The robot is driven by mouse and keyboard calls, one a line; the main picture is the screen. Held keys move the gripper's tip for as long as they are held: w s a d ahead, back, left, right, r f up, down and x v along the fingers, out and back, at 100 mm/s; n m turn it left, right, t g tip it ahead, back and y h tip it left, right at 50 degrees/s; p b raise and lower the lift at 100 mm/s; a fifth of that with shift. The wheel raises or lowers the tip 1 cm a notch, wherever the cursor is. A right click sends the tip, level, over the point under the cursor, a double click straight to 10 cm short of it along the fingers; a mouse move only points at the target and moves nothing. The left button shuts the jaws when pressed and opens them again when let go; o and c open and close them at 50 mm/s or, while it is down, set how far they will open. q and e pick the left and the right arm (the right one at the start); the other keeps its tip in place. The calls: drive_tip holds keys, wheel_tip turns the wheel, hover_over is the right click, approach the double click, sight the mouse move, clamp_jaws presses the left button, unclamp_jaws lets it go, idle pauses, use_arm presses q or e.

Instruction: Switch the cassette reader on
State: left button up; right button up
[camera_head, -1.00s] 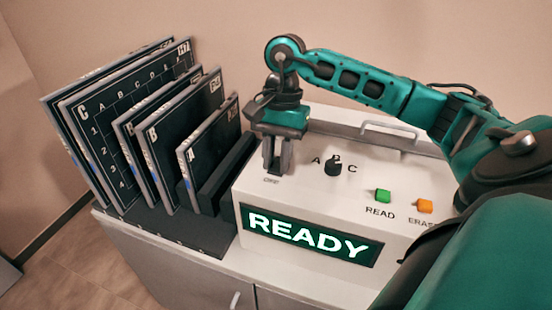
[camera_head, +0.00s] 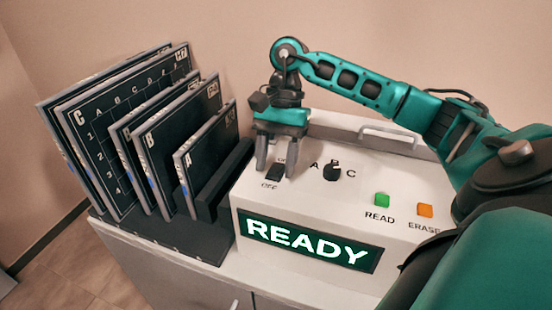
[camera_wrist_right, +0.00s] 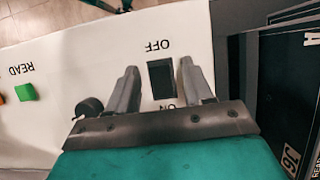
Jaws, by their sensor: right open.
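The cassette reader (camera_head: 330,215) is a white box on a cabinet, and its green display (camera_head: 310,243) reads READY. Its black rocker switch (camera_head: 273,172), labelled OFF at the near end, sits on the top at the left. In the right wrist view the switch (camera_wrist_right: 161,79) lies between the fingers, with OFF beyond it and ON partly hidden. My right gripper (camera_head: 276,170) is open above and around the switch, holding nothing. It also shows in the right wrist view (camera_wrist_right: 159,82). I cannot tell whether the fingers touch the panel. My left gripper is not in view.
A black selector knob (camera_head: 332,172) marked A, B, C, a green READ button (camera_head: 382,199) and an orange ERASE button (camera_head: 425,210) are on the reader's top. A dark rack (camera_head: 165,228) with several upright cassettes stands at the left, close to my right gripper.

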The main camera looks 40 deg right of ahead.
drive_tip(key=p+v, duration=0.2)
drive_tip(key=v, duration=1.1)
idle(0.4)
